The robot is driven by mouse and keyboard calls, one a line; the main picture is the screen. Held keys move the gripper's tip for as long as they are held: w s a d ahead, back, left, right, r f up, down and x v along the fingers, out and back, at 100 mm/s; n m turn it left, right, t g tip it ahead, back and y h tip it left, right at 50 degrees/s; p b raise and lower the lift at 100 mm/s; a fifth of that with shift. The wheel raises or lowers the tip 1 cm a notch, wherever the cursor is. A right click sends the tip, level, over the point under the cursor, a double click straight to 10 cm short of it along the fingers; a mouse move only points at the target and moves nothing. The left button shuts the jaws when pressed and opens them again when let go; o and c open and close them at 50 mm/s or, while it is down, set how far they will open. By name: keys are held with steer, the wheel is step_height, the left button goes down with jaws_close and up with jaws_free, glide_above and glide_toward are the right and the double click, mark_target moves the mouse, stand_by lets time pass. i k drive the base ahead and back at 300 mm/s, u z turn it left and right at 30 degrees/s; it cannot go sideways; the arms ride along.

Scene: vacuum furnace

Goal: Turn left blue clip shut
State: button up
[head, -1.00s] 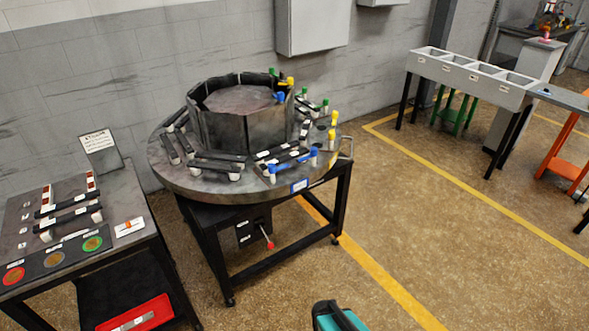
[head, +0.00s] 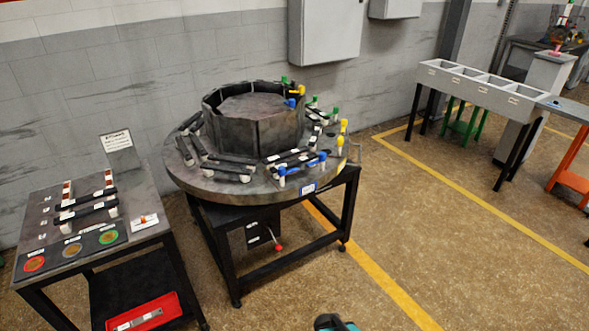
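A round grey table (head: 211,187) carries a dark, ring-shaped furnace wall of upright panels (head: 232,133). At its front right edge stand two blue-topped clips, the left blue clip (head: 282,172) and the right blue clip (head: 322,156). Blue pieces lie between them beside a dark bar with white labels. Another blue piece (head: 291,103) sits high on the ring's right side. The clips are too small to tell whether they are turned shut. My gripper is not identifiable in view; only a teal and black part, probably mine, shows at the bottom edge.
Yellow-topped (head: 341,142) and green-topped (head: 314,102) posts stand along the table's right side. A side table (head: 60,284) with coloured discs and bars is at left, with a red tray (head: 170,302) below. The floor right of the round table is open.

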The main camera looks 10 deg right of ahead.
mark_target(282, 172)
steer(key=u, duration=0.15)
steer(key=i, duration=0.9)
steer(key=u, duration=1.1)
steer(key=k, duration=0.4)
steer(key=u, duration=0.3)
